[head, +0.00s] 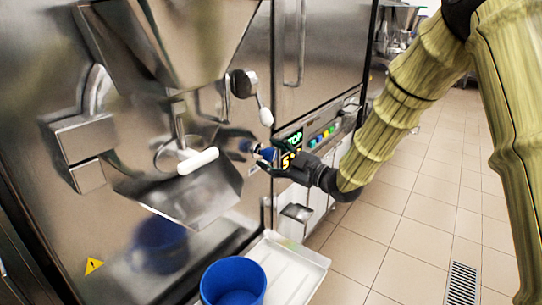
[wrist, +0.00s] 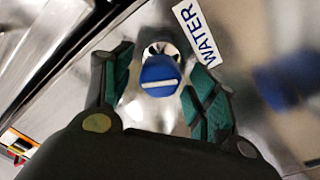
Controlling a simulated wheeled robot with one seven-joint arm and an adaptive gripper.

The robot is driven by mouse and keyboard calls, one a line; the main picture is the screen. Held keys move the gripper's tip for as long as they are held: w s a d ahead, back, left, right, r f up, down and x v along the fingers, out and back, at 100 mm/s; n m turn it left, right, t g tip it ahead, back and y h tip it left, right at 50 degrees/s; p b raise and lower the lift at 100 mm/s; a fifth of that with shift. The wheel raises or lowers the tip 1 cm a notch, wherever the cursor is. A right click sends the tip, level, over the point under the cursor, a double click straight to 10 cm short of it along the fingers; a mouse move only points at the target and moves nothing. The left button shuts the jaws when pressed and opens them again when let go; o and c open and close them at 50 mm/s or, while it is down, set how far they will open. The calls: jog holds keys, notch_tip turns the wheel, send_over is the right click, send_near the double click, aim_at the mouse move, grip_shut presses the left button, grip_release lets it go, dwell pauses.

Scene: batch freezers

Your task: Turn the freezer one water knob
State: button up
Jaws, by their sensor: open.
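The water knob (wrist: 160,76) is blue with a white bar across its face, on the metal front panel beside a "WATER" label (wrist: 197,36). In the wrist view it sits between the two open fingers of my gripper (wrist: 160,92), with a finger on each side. Visible gaps separate it from the fingers. In the head view my gripper (head: 268,163) is at the freezer front, and the blue knob (head: 267,153) shows at its fingertips. The freezer (head: 140,205) is a steel machine with a hopper on top.
A blue bucket (head: 233,283) stands on a white tray (head: 295,270) below the spout. A white-handled lever (head: 265,116) hangs above the knob. A lit display and coloured buttons (head: 322,136) are to the right. Tiled floor (head: 400,240) is open on the right.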

jog(key=v, duration=1.1)
jog(key=shift+s+d, duration=0.1)
